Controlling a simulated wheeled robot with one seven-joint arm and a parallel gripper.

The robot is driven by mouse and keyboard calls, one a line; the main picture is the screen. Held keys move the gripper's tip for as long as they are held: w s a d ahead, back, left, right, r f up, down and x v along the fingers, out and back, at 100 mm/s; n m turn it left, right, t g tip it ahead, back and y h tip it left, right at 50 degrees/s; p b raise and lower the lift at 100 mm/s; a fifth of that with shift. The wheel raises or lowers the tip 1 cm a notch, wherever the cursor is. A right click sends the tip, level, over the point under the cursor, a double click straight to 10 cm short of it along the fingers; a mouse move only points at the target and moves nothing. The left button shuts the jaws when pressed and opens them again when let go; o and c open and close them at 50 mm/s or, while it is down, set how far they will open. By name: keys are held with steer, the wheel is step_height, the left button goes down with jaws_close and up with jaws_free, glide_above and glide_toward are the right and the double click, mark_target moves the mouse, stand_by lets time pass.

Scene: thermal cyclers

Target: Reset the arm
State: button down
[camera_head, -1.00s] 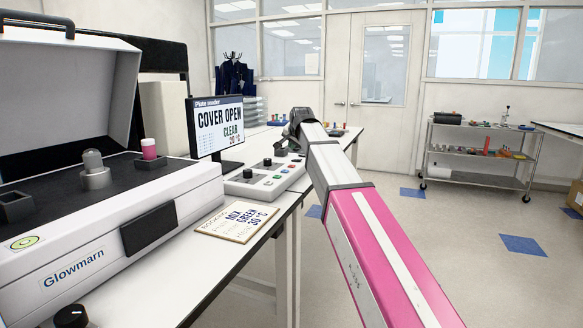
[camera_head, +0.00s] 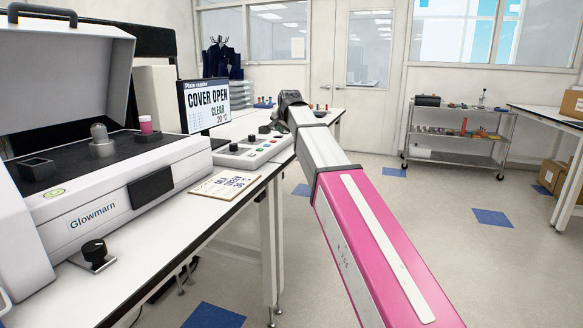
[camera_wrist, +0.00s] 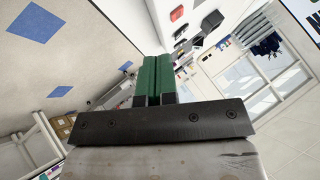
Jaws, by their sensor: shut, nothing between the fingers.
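My arm reaches forward over the right side of the bench, its white and pink links filling the middle of the head view. My gripper (camera_wrist: 153,80) shows in the wrist view with its two green fingers together and nothing between them. In the head view the gripper end is mostly hidden behind the arm's far dark joint. The wrist view looks out at the tilted room, with floor on the left and a window wall on the right. The fingers appear clear of any object.
A screen (camera_head: 205,104) reads "COVER OPEN", beside a button panel (camera_head: 252,148) and a note card (camera_head: 224,184). A cart (camera_head: 456,134) stands far right.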

steer(key=s+d+f+n+g+h, duration=0.1)
steer(key=s+d+f, duration=0.4)
steer(key=f, duration=0.5)
steer(key=s+d+f+n+g, duration=0.15)
steer(key=s+d+f, duration=0.25)
steer(key=f, duration=0.7)
steer(key=s+d+f+g+h, duration=0.15)
steer(key=s+d+f, duration=0.35)
steer(key=f, duration=0.5)
steer(key=s+d+f+n+g, duration=0.1)
steer(key=s+d+f, duration=0.3)
steer(key=s+f, duration=0.5)
steer(key=s+d+f+n+g, duration=0.2)
steer(key=s+d+f, duration=0.3)
steer(key=s+f, duration=0.4)
steer(key=shift+s+g, duration=0.9)
steer(key=shift+s, duration=0.3)
